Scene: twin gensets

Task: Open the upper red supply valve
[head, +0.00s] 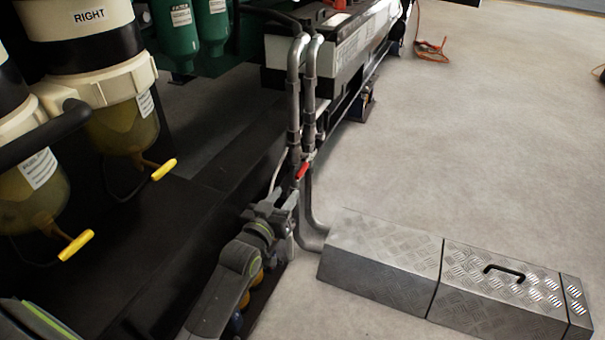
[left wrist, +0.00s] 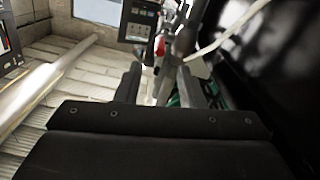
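A red valve handle (head: 303,170) sits on the two grey vertical pipes (head: 294,95), near the middle of the head view. It also shows as a small red patch in the left wrist view (left wrist: 160,46), beyond my fingers. My left gripper (head: 281,201) is just below and left of the red handle in the head view, apparently apart from it. In the left wrist view its two fingers (left wrist: 160,88) stand apart with nothing clearly held between them. Any other red valve lower on the pipes is hidden or cannot be made out. My right gripper is not in view.
Filter bowls with yellow handles (head: 164,169) hang at the left, one marked RIGHT. A metal checker-plate cover (head: 385,262) with a black handle lies right of the pipes. Green cylinders (head: 175,35) stand behind. The grey floor (head: 480,130) at right is mostly clear.

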